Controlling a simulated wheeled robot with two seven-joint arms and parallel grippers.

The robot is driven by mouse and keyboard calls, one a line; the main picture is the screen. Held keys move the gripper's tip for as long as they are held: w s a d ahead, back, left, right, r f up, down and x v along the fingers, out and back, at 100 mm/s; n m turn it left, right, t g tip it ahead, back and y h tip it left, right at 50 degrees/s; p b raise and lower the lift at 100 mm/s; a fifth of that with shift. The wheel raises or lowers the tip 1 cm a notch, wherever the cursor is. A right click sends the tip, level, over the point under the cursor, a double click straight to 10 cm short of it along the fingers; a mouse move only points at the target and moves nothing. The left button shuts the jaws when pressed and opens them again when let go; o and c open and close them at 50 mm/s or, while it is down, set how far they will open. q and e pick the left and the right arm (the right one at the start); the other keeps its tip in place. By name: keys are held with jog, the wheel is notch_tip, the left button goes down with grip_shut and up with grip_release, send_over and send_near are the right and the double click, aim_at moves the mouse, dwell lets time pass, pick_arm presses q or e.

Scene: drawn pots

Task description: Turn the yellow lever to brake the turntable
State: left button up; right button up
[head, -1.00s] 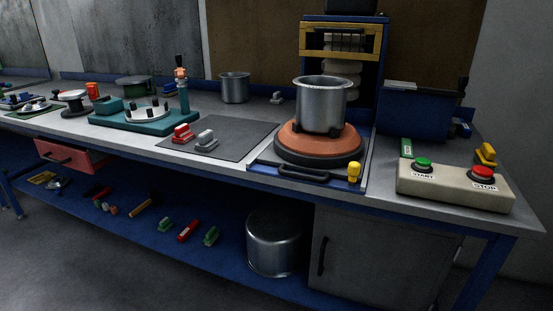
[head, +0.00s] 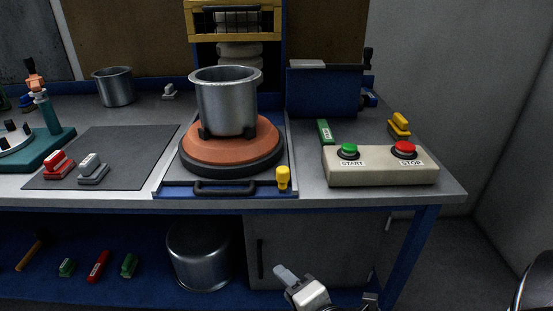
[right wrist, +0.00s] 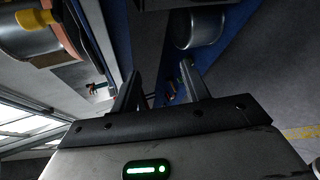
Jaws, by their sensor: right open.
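The yellow lever (head: 283,178) stands upright at the front right corner of the turntable's base; it also shows at the upper left of the right wrist view (right wrist: 38,19). The turntable (head: 230,150) has an orange disc over a dark ring. A metal pot (head: 226,105) stands on it. My right gripper (head: 328,286) is low in front of the bench, below the lever and apart from it. Its fingers are spread and empty, also in the right wrist view (right wrist: 162,84). My left gripper is not in view.
A control box (head: 380,175) with green START and red STOP buttons sits right of the lever. A black handle (head: 225,187) runs along the base's front edge. A large pot (head: 198,258) stands on the lower shelf beside a cabinet (head: 300,245). The space above the lever is clear.

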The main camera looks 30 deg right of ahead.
jog(key=d+r+n+t+h, duration=0.2)
jog(key=d+r+n, duration=0.1)
jog(key=r+n, duration=0.5)
jog(key=n+t+h, duration=0.2)
jog(key=n, duration=0.4)
send_near(281, 168)
jog(key=shift+y, duration=0.4)
jog(key=x, duration=0.4)
jog(key=p+x, duration=0.1)
jog(key=x, duration=0.2)
jog(key=p+x, duration=0.1)
jog(key=x, duration=0.3)
jog(key=shift+w+d+f, duration=0.2)
jog(key=shift+d+f, duration=0.15)
jog(key=shift+d, duration=0.05)
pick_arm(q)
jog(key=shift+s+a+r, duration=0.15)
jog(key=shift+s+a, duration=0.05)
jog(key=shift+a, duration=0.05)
pick_arm(e)
jog(key=shift+c, duration=0.4)
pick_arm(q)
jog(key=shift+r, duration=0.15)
pick_arm(e)
grip_shut()
